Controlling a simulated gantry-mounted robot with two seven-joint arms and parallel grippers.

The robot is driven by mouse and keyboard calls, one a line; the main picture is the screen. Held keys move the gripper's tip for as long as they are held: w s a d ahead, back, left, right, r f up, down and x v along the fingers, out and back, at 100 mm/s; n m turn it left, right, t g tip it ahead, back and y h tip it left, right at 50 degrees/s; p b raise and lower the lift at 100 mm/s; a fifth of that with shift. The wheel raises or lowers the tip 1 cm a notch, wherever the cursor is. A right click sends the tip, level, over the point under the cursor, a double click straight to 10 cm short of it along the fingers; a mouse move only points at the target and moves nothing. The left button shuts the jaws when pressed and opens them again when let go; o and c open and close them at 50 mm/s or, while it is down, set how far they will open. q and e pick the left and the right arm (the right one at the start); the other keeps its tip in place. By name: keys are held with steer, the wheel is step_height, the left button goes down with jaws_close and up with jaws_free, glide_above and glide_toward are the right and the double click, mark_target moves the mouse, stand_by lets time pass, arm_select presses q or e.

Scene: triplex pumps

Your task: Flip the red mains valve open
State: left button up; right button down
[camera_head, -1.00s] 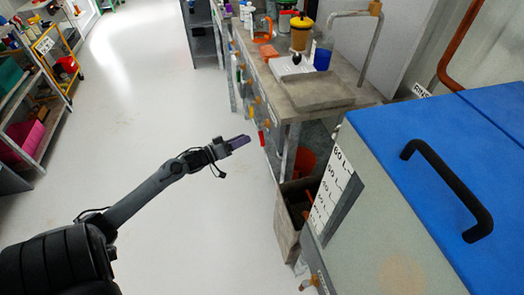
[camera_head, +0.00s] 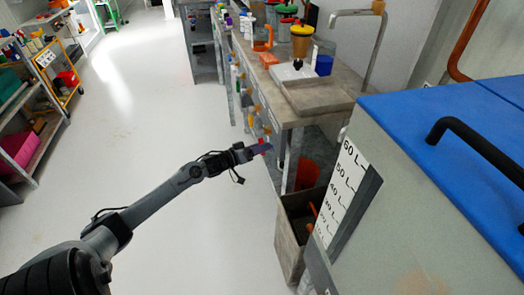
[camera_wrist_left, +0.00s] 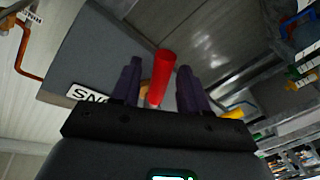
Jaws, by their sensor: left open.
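The red mains valve handle (camera_wrist_left: 162,78) shows in the left wrist view as a red bar between the two purple fingers of my left gripper (camera_wrist_left: 158,88). The fingers are open, one on each side of it; I cannot tell whether either touches it. In the head view my left gripper (camera_head: 261,148) is at the bench's front edge, reaching in from the left. Only a small bit of red shows at its tip there, and the valve body is mostly hidden. My right gripper is not in view.
The stone-topped bench (camera_head: 318,97) carries bottles, a blue cup (camera_head: 324,65) and a tap. A blue-lidded tank (camera_head: 440,115) with a litre scale stands at the right. A bin (camera_head: 292,235) sits below the bench.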

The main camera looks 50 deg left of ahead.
arm_select(q)
steer(key=shift+w, duration=0.4)
jaws_close()
